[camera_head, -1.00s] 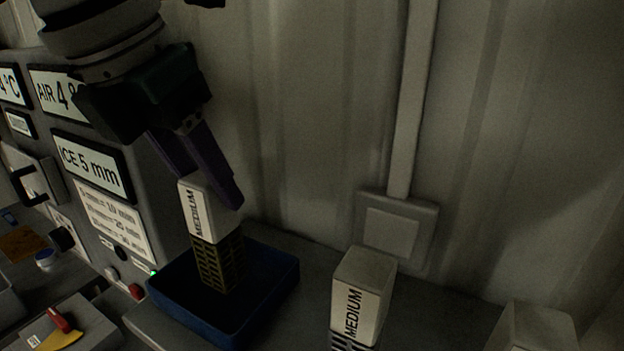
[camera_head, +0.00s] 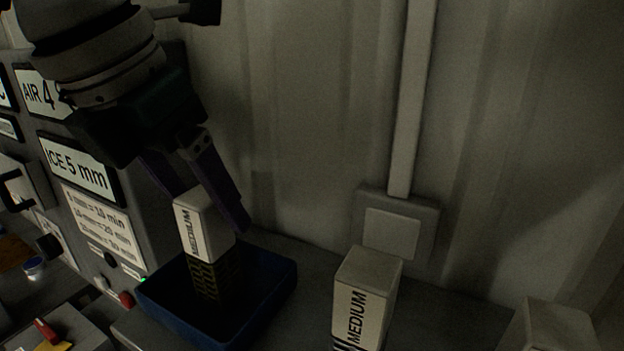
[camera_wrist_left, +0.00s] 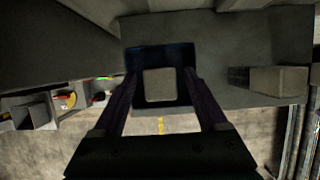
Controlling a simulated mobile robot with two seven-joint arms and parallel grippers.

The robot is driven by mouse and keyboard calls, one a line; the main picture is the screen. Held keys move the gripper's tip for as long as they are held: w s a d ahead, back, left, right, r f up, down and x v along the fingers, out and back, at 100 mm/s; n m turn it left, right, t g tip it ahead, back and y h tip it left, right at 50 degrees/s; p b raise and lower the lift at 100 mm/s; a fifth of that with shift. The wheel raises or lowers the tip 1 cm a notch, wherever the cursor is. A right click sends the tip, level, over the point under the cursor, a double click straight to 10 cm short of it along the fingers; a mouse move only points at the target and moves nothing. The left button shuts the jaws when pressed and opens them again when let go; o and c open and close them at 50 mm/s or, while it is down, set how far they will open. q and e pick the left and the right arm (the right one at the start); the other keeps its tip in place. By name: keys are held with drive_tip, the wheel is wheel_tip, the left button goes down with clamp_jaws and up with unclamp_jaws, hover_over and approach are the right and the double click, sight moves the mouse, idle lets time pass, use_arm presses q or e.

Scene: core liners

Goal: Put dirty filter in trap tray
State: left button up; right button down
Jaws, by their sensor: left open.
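The filter (camera_head: 199,226), a white block labelled MEDIUM with a dark yellow-brown mesh lower part, stands upright in the blue trap tray (camera_head: 266,307). My left gripper (camera_head: 207,207) is open just above it, with its purple fingers on either side of the white top and the right finger clear of it. In the left wrist view the filter's top (camera_wrist_left: 159,85) lies between the two fingers (camera_wrist_left: 158,78), with gaps at both sides, and the tray (camera_wrist_left: 157,55) shows around it. My right gripper is not in view.
A second MEDIUM filter (camera_head: 364,300) stands to the right of the tray, and another pale block (camera_head: 550,327) is at the far right. A grey panel (camera_head: 85,190) with labels is at the left. A corrugated wall (camera_head: 300,120) closes the back.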

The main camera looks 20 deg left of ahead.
use_arm(q)
drive_tip(key=shift+r, duration=0.2)
drive_tip(key=p+v, duration=0.7)
drive_tip(key=v, duration=0.5)
drive_tip(key=shift+p, duration=0.3)
